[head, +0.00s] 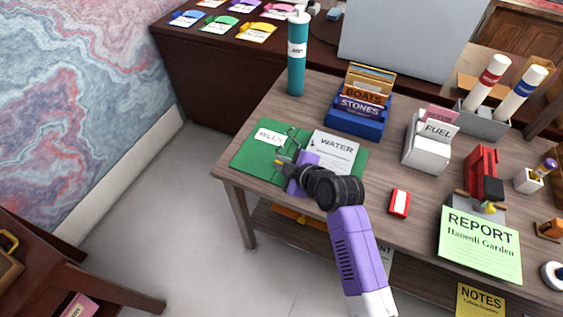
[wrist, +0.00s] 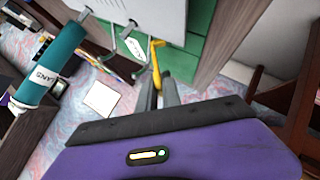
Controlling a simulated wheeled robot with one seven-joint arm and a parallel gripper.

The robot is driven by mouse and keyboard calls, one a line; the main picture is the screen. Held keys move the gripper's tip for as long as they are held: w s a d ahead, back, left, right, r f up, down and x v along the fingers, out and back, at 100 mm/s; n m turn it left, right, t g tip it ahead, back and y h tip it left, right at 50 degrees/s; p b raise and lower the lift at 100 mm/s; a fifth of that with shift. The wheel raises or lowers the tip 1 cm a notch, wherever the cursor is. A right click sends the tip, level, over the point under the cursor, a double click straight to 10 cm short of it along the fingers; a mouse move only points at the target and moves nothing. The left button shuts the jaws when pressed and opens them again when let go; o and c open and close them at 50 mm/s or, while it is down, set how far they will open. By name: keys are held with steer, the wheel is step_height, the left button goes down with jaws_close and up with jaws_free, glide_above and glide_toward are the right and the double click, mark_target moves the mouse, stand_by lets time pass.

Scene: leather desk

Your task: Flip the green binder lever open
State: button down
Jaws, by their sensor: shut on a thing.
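The green binder (head: 243,156) lies open on the desk's left part, with a "BILLS" label on its left side and a white "WATER" sheet (head: 336,146) on its right side. Its metal rings (head: 292,137) stand along the middle, and they also show as curved hooks in the wrist view (wrist: 136,46). My gripper (head: 283,163) is low over the binder's near edge. In the wrist view its fingers (wrist: 159,90) are closed together on the yellow lever (wrist: 157,60). The fingers partly hide the lever's lower end.
A teal bottle (head: 296,65) stands behind the binder. A blue file box (head: 357,117), a white "FUEL" box (head: 427,151) and a red-and-white box (head: 399,203) stand to the right. The desk's front left edge is close to the binder.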

steer(key=c, duration=1.8)
jaws_free()
steer(key=shift+d, duration=0.1)
steer(key=v, duration=0.7)
steer(key=shift+s+r, duration=0.2)
steer(key=shift+s, duration=0.05)
steer(key=shift+d, duration=0.15)
